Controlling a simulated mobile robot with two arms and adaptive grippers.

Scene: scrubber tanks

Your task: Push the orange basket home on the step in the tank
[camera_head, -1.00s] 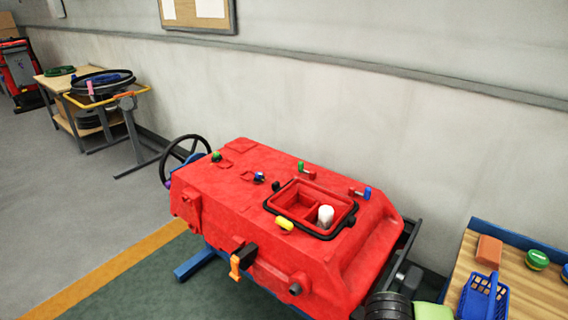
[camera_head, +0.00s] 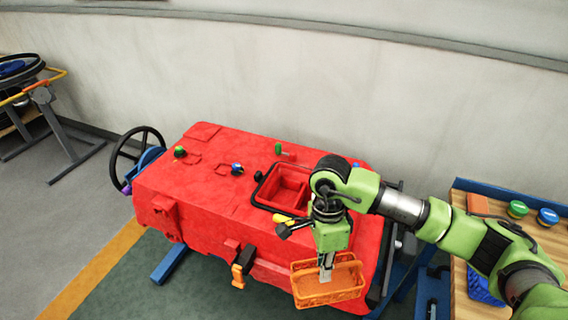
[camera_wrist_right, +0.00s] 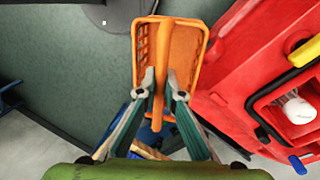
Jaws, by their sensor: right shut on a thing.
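The orange basket (camera_head: 318,290) hangs from my right gripper (camera_head: 325,272) in the head view, in front of the red tank's near side. In the right wrist view my right gripper (camera_wrist_right: 160,92) is shut on the basket's middle handle, with the basket (camera_wrist_right: 184,58) beyond the fingers. The red tank (camera_head: 215,205) has an open hatch with a black rim (camera_head: 262,203). The hatch also shows in the right wrist view (camera_wrist_right: 262,125), with a white round part (camera_wrist_right: 298,110) inside. My right arm hides part of the hatch in the head view. The step is not clearly visible. My left gripper is not in view.
A yellow latch (camera_head: 283,218) sits on the hatch's near edge. A wooden bench (camera_head: 463,290) with green and blue caps stands at the right. A black steering wheel (camera_head: 133,160) is at the tank's left end. Floor is open in front of the tank.

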